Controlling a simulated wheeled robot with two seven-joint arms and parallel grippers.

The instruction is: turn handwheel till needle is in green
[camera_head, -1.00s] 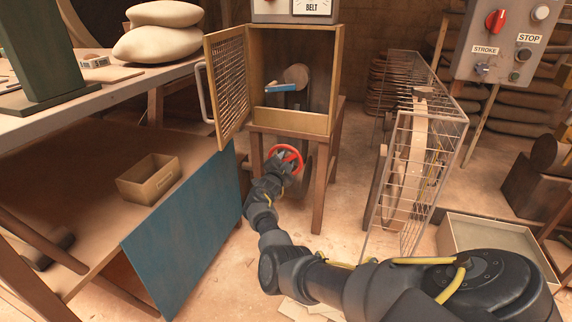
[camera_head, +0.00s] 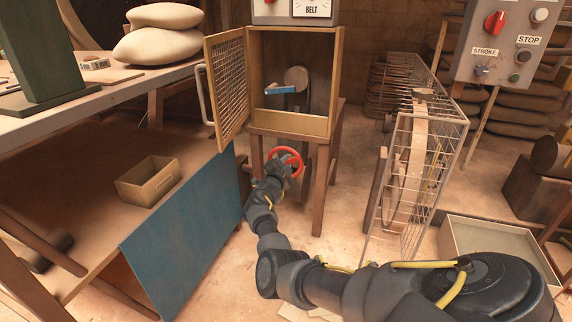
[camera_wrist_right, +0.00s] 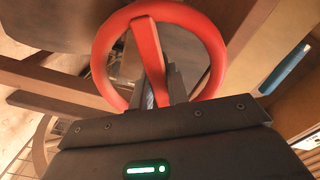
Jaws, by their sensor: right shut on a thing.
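The red handwheel (camera_head: 297,158) is on the front of the wooden stand, below the open cabinet. In the right wrist view its rim and spoke (camera_wrist_right: 150,60) fill the upper middle. My right gripper (camera_head: 280,163) reaches it from the front and is shut on the handwheel; the fingers (camera_wrist_right: 163,90) are at the spoke, partly hidden behind it. The gauge marked BELT (camera_head: 312,8) is cut off by the top edge of the head view, and I cannot make out a needle or a green zone. My left gripper is not in view.
A mesh door (camera_head: 228,88) stands open left of the cabinet (camera_head: 337,90). A wire guard cage (camera_head: 440,120) stands to the right, with a control box (camera_head: 510,45) behind. A blue panel (camera_head: 190,230) and a small box (camera_head: 150,180) are at left.

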